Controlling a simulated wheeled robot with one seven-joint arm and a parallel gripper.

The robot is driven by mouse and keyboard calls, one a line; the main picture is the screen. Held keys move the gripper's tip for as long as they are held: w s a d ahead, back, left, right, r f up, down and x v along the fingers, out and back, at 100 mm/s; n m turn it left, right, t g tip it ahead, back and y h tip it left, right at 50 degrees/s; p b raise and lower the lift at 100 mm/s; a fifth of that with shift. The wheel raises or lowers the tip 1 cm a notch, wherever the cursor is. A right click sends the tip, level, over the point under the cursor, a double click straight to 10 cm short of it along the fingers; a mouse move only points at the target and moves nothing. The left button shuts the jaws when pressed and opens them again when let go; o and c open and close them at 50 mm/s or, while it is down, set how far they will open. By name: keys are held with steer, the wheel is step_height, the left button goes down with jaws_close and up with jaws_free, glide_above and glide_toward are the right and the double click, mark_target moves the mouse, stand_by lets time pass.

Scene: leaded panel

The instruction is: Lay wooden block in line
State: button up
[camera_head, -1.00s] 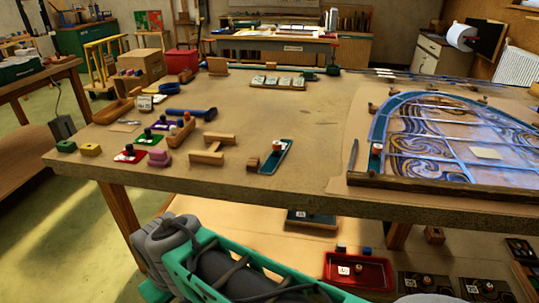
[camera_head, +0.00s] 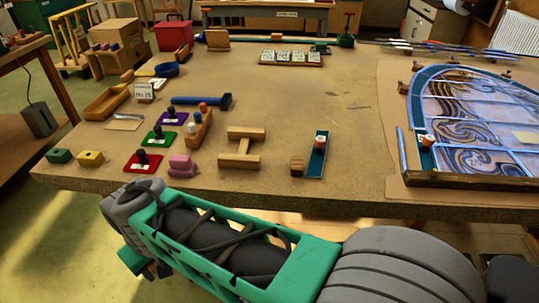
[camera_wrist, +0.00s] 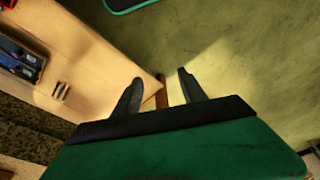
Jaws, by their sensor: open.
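Two wooden bars (camera_head: 246,133) and (camera_head: 239,161) lie parallel on the workbench (camera_head: 320,105), with a short wooden piece (camera_head: 243,147) between them, forming an H. I cannot tell which of these is the task's block. My gripper (camera_wrist: 160,80) is open in the wrist view, its two dark fingers apart with nothing between them. Beyond it are the floor and a wooden surface. The fingers cannot be made out in the head view.
A leaded panel (camera_head: 470,115) lies at the right, with a wooden strip along its near edge. The bench middle is clear.

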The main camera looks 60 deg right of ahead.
steer(key=o, duration=0.3)
steer(key=w+d+r+m+h+p, duration=0.1)
steer(key=d+r+m+p, duration=0.5)
steer(key=r, duration=0.5)
steer(key=shift+w+d+g+p, duration=0.2)
steer(key=shift+d+g+p, duration=0.2)
steer(key=shift+d+p, duration=0.8)
steer(key=shift+o, duration=0.6)
steer(key=s+d+r+m+g+h+p, duration=0.1)
steer(key=d+r+m+p, duration=0.3)
steer(key=d+m, duration=0.3)
steer(key=shift+s+d+r, duration=0.2)
steer(key=shift+d+r, duration=0.05)
steer(key=shift+d, duration=0.75)
steer(key=m+g+p, duration=0.3)
steer(key=m+g, duration=0.1)
steer(key=m, duration=1.2)
glide_toward(296, 163)
steer(key=shift+s+d+f, duration=0.1)
steer(key=shift+d+f, duration=0.15)
steer(key=shift+f, duration=0.3)
steer(key=shift+m, duration=0.3)
steer(key=p+x, duration=0.1)
steer(key=x, duration=0.6)
steer(key=shift+s+f, duration=0.25)
steer(key=shift+f, duration=0.05)
steer(key=shift+c, duration=0.3)
